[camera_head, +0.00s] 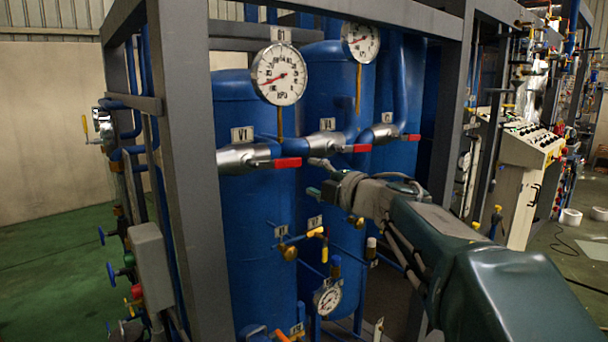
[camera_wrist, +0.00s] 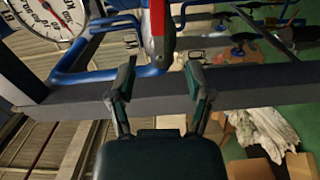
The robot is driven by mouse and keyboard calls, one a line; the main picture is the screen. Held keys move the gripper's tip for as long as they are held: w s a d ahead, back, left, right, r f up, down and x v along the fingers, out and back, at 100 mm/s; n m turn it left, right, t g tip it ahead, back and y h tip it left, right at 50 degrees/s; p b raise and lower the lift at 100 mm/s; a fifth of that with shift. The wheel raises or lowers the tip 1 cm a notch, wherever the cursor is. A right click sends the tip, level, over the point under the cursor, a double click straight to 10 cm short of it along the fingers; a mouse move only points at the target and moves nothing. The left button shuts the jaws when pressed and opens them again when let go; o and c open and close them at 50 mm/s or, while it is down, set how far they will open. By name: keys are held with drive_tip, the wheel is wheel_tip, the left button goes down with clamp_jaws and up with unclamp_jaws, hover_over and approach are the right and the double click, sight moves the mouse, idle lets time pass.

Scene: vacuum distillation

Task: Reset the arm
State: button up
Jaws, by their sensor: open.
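My arm reaches in from the right in the head view, and my gripper (camera_head: 317,178) is in front of the blue tanks, just below the silver valves. Its fingers are spread and nothing is between them in the wrist view (camera_wrist: 160,80). A red valve handle (camera_wrist: 156,20) shows just beyond the fingertips there. In the head view, the V1 red handle (camera_head: 288,162) is left of my gripper, the V4 red handle (camera_head: 357,148) is just above it, and a third red handle (camera_head: 412,137) is farther right. I cannot tell which handle the wrist view shows.
A grey frame post (camera_head: 182,170) stands left and a beam crosses above. Two round gauges (camera_head: 279,74) hang over the valves. Small yellow-handled valves (camera_head: 315,232) and a lower gauge (camera_head: 328,298) sit below my gripper. A control panel (camera_head: 515,150) stands right. Green floor (camera_head: 50,270) is open left.

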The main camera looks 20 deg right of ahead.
idle(0.4)
drive_tip(key=s+a+f+m+g+h, duration=0.2)
drive_tip(key=s+a+f+m+g, duration=0.1)
drive_tip(key=s+f+m, duration=0.4)
drive_tip(key=s+a+f+m+g+h, duration=0.1)
drive_tip(key=s+a+f+m+g, duration=0.2)
drive_tip(key=s+f+m, duration=0.4)
drive_tip(key=s+a+f+m+g+h, duration=0.2)
drive_tip(key=s+f+m+g, duration=0.3)
drive_tip(key=s+f, duration=0.5)
drive_tip(key=s+a+m, duration=0.1)
drive_tip(key=s, duration=0.2)
drive_tip(key=shift+s+f+m+g+h, duration=0.25)
drive_tip(key=shift+f+m+g+h, duration=0.05)
drive_tip(key=shift+f+m, duration=0.1)
